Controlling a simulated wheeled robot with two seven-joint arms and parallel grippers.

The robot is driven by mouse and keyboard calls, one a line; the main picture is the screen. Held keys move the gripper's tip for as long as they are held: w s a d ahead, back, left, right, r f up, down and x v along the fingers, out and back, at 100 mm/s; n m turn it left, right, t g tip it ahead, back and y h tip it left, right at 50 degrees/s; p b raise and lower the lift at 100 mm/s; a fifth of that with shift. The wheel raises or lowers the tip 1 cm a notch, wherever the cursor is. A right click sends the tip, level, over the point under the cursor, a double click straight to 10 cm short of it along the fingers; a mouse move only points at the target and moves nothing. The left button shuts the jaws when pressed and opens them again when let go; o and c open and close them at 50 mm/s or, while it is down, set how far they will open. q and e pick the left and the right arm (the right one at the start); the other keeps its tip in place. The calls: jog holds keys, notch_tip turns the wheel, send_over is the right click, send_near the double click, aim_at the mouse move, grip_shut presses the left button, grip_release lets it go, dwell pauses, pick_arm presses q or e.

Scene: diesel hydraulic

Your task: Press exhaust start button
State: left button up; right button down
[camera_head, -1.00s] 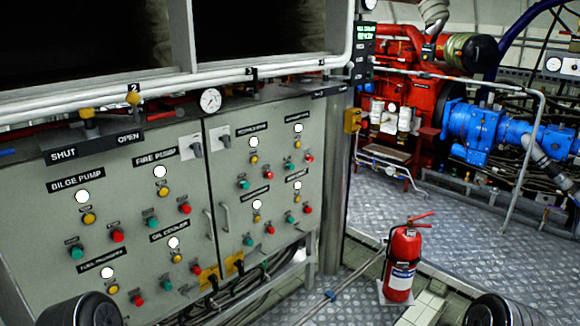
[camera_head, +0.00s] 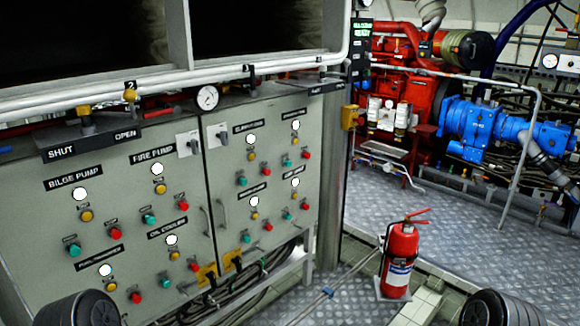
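A grey control panel (camera_head: 150,235) fills the left and middle of the head view. It carries several groups, each with a white lamp, a yellow lamp, and green and red buttons. Readable labels are BILGE PUMP (camera_head: 74,177), FIRE PUMP (camera_head: 152,155) and OIL COOLER (camera_head: 167,228). The labels on the right-hand door, such as the upper right one (camera_head: 292,115), are too small to read, so I cannot tell which group is the exhaust one. Dark rounded parts of my own arms show at the bottom left and bottom right. Neither gripper is in view.
A red fire extinguisher (camera_head: 400,262) stands on the floor right of the panel. A red engine (camera_head: 400,85) and blue machinery (camera_head: 490,128) stand behind a white rail (camera_head: 532,130). Pipes and a pressure gauge (camera_head: 207,98) run above the panel. The chequered floor (camera_head: 470,245) at right is clear.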

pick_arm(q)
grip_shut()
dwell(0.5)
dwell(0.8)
